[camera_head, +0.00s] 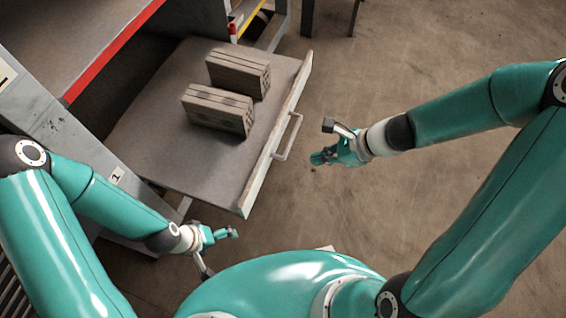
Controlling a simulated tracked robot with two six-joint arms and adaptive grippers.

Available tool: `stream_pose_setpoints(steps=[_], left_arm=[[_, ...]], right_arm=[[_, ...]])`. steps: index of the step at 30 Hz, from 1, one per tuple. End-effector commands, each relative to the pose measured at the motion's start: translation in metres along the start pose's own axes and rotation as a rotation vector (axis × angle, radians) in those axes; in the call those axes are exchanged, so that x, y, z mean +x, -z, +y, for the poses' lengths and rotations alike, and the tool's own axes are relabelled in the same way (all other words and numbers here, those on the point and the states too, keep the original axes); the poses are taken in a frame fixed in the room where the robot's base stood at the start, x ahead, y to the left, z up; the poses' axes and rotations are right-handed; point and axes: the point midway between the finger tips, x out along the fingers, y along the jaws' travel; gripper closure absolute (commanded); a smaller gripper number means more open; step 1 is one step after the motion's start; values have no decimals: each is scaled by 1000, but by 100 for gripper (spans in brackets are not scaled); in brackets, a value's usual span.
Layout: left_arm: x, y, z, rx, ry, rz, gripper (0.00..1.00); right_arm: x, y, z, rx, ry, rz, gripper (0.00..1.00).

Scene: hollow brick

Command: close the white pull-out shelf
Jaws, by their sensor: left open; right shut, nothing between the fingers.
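The white pull-out shelf (165,150) is drawn out of the grey rack. Its white front edge (247,190) has a light bar handle (290,137) on the outer side. Two hollow bricks stand on the shelf, one farther back (238,72) and one nearer (217,109). My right gripper (318,157) is shut and empty, a little to the right of the handle and apart from it. My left gripper (230,234) is open and empty, below the shelf's near front corner in the picture and not touching it.
The rack's upper level (70,40) has a red edge and overhangs the shelf's inner part. A grey post (60,125) stands on the left. A red object (232,33) is by the frame behind the shelf. Bare floor (400,60) lies to the right.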

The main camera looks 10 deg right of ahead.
Motion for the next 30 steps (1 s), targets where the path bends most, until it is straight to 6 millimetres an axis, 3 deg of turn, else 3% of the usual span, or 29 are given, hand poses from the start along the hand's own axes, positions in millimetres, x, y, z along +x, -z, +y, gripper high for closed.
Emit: stream_pose_setpoints(steps=[1,8,14,24,30], left_arm=[[15,0,-5,0,0,1,0],[25,0,-9,0,0,1,0],[41,1,-15,0,0,1,0],[76,1,-27,0,0,1,0],[72,1,-26,0,0,1,0]], right_arm=[[4,2,-7,50,27,-32,100],[5,-7,-18,140,63,-93,100],[35,-8,-19,139,60,-91,100],[104,-14,-23,136,60,-89,100],[115,-40,-28,136,61,-90,100]])
